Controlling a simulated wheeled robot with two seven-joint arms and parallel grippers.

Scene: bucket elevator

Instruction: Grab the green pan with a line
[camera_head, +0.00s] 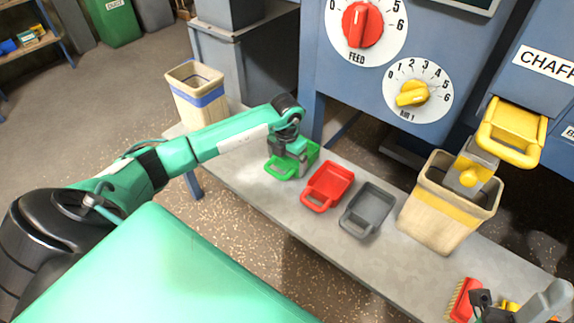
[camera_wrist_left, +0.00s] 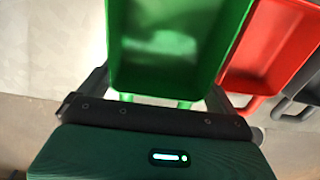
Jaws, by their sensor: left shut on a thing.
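The green pan (camera_head: 281,168) sits at the left end of the row of pans on the grey bench, its handle toward me. My left gripper (camera_head: 291,158) is over it and shut on it, hiding part of it. In the left wrist view the green pan (camera_wrist_left: 180,45) fills the top middle, its handle end between the fingers of my left gripper (camera_wrist_left: 163,98). I cannot make out a line on the pan.
A red pan (camera_head: 330,184) and a grey pan (camera_head: 367,208) lie to the right on the bench (camera_head: 240,170). A bin with a yellow band (camera_head: 447,207) stands under a yellow pan (camera_head: 512,131). A blue-banded bin (camera_head: 197,92) stands left. A red brush (camera_head: 464,297) lies bottom right.

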